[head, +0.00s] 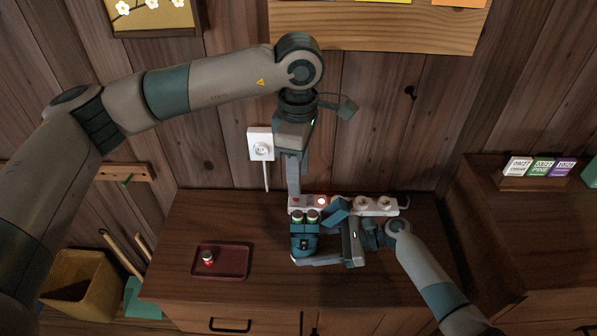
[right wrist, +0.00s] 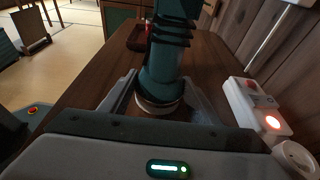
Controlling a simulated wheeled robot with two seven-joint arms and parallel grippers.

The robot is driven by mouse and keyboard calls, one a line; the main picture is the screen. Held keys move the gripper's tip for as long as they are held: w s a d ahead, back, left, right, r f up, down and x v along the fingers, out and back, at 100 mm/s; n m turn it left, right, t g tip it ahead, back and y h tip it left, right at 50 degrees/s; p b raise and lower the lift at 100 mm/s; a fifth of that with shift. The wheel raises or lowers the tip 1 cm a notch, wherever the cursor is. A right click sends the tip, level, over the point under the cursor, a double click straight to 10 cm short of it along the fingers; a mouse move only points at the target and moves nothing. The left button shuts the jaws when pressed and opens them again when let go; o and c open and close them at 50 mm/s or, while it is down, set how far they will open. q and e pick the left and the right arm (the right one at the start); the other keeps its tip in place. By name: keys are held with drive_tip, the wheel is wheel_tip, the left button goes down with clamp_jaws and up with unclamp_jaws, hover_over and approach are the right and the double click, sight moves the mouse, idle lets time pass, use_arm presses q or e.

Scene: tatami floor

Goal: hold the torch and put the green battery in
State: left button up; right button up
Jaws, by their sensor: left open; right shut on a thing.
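The torch (head: 304,243) is a teal body standing upright over the cabinet top; it also shows in the right wrist view (right wrist: 163,72). My right gripper (head: 322,260) is shut around the lower part of the torch, with a finger on each side in the right wrist view. My left gripper (head: 293,188) is open, pointing down just above and behind the batteries. Its fingertips are partly hidden, and I cannot tell whether it touches a battery.
A white power strip (head: 380,206) with a lit red switch lies behind the torch. A dark red tray (head: 234,273) on the left holds a small red-and-white battery (head: 208,258). The cabinet top (head: 190,220) is bare around the tray. A wall socket (head: 260,143) is behind.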

idle(0.3)
drive_tip(key=o, duration=0.9)
drive_tip(key=v, duration=1.2)
drive_tip(key=shift+s, duration=0.1)
